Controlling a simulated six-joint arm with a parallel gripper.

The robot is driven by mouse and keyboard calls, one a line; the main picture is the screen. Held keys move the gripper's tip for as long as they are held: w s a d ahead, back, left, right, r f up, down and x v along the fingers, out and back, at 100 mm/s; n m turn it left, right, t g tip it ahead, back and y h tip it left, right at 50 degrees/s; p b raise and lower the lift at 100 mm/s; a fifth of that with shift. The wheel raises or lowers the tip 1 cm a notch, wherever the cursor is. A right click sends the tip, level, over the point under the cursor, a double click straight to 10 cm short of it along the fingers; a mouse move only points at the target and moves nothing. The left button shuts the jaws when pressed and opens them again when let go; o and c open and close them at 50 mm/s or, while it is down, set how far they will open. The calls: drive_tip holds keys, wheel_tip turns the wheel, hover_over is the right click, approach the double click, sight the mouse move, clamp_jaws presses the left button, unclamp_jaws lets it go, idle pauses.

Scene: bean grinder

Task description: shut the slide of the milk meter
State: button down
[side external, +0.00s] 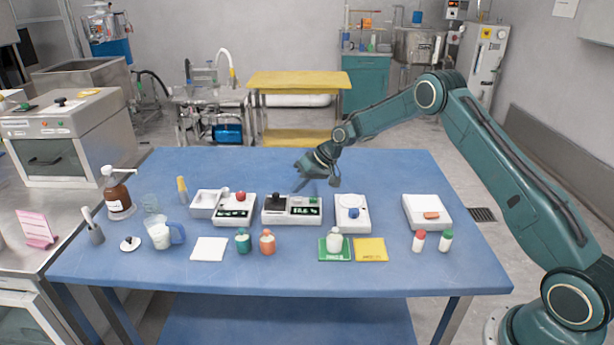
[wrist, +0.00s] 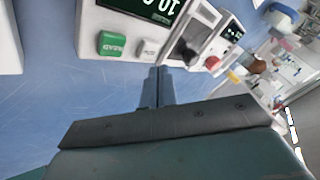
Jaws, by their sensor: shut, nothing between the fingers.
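The likely milk meter is a white box (side external: 291,218) in the middle of the blue table, with a dark display at its right and a black part (side external: 277,199) on its left. In the wrist view its housing (wrist: 97,22) has a dark display, a green READ button (wrist: 111,43) and a white button. Beyond these is a dark part (wrist: 184,52) in a white frame, probably the slide; I cannot tell how far open it is. My gripper (side external: 303,183) is shut and empty, just behind the box. Its fingers (wrist: 158,76) point toward the box's edge, apparently without touching it.
The table behind (side external: 230,165) is clear.

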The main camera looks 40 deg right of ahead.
drive_tip(key=v, duration=1)
drive_tip(key=shift+d, duration=0.4)
drive_tip(key=s+a+r+h, duration=0.1)
drive_tip(key=s+a+r, duration=0.2)
drive_tip(key=s+r, duration=0.3)
drive_tip(key=s+a+r+n+h, duration=0.1)
drive_tip(key=s+a+r, duration=0.2)
drive_tip(key=s+r, duration=0.3)
drive_tip(key=s+a+r+h, duration=0.1)
drive_tip(key=s+a+r, duration=0.2)
drive_tip(key=s+r, duration=0.35)
drive_tip(key=s+a+f+h, duration=0.1)
drive_tip(key=s+a, duration=0.1)
drive_tip(key=s, duration=2.1)
drive_tip(key=shift+s+f+h, duration=0.35)
drive_tip(key=shift+h, duration=0.05)
